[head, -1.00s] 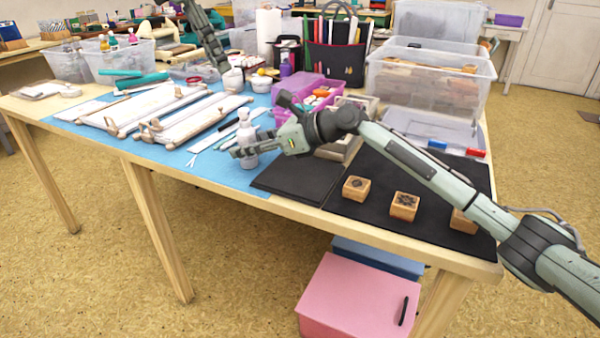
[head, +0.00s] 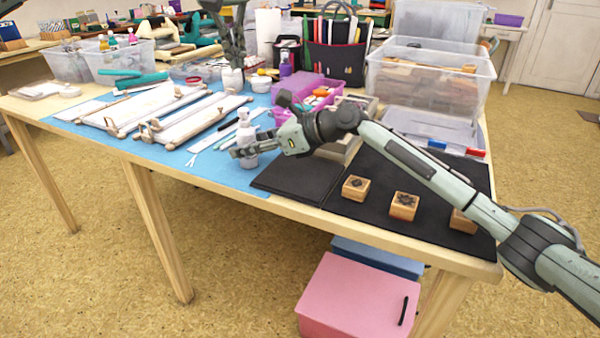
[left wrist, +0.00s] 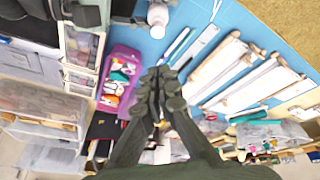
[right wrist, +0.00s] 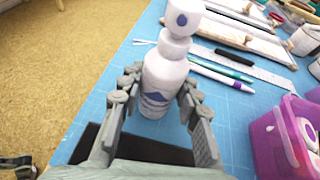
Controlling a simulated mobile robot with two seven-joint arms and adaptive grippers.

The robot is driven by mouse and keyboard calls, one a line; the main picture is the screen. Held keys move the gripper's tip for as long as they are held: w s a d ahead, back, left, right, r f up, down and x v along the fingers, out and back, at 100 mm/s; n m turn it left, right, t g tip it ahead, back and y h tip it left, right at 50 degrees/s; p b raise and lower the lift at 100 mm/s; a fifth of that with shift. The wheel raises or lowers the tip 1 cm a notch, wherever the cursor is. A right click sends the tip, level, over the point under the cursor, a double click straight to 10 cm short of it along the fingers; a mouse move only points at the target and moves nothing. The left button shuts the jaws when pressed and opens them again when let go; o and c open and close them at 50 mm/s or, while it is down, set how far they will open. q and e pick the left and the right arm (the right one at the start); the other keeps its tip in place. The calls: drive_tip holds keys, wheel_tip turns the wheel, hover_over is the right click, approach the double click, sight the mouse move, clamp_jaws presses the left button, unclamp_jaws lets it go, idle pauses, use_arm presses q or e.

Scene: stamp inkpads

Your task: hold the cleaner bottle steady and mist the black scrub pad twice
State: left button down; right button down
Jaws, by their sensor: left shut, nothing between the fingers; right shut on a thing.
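The white cleaner bottle (head: 244,128) stands upright on the blue mat, with a dark blue drop mark. My right gripper (head: 245,153) is shut around its lower body, and the right wrist view shows a finger on each side of the bottle (right wrist: 166,78). The top of the bottle also shows in the left wrist view (left wrist: 158,14). A flat black pad (head: 290,180), likely the scrub pad, lies right of the bottle at the table's front edge. My left gripper (head: 237,65) is shut and empty, behind and above the bottle; its fingertips meet in the left wrist view (left wrist: 160,78).
White frames (head: 190,125) lie left of the bottle on the blue mat (head: 222,178). Pens lie beside it. A purple bin (head: 308,84) stands behind my right gripper. Wooden stamps (head: 404,206) sit on a larger black mat (head: 372,228) at right. Clear tubs stand at the back.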

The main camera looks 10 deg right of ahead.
sight(243, 110)
use_arm(q)
drive_tip(key=shift+m, duration=0.9)
drive_tip(key=shift+d+f, duration=0.2)
drive_tip(key=shift+f, duration=3.05)
drive_tip(key=shift+f, duration=0.1)
drive_tip(key=shift+f, duration=1.05)
drive_tip(key=shift+r, duration=1.15)
drive_tip(key=shift+f, duration=0.25)
